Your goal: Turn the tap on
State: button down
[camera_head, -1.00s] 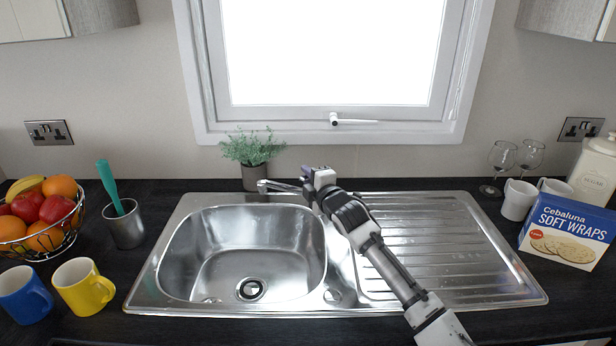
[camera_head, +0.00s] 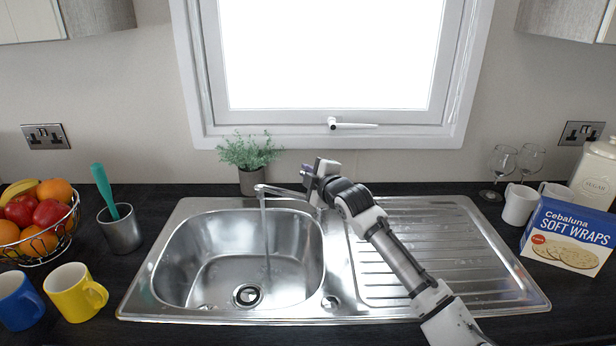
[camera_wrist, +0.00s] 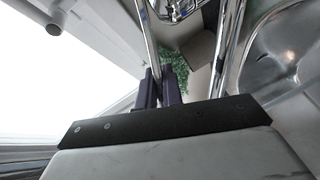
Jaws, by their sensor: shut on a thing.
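The tap (camera_head: 280,191) stands at the back of the steel sink, its spout pointing left over the basin. A thin stream of water (camera_head: 266,232) runs from the spout down into the basin near the drain. My gripper (camera_head: 308,178) is at the tap's upper right end and hides the tap's body and handle in the head view. In the wrist view, the purple fingertips of my gripper (camera_wrist: 162,88) are close together around a thin chrome bar, the tap handle (camera_wrist: 149,40). The chrome spout (camera_wrist: 229,50) runs beside it.
A potted plant (camera_head: 249,155) stands just behind the tap, below the window. The drainer (camera_head: 440,250) is clear under my arm. A metal cup (camera_head: 121,230), mugs and a fruit basket stand left; a soft wraps box (camera_head: 570,236) and glasses stand right.

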jog(key=c, duration=1.5)
grip_release()
jog(key=shift+c, duration=0.2)
jog(key=b+v, duration=0.5)
jog(key=v, duration=0.8)
jog(key=shift+s+d, duration=0.2)
jog(key=shift+s, duration=0.15)
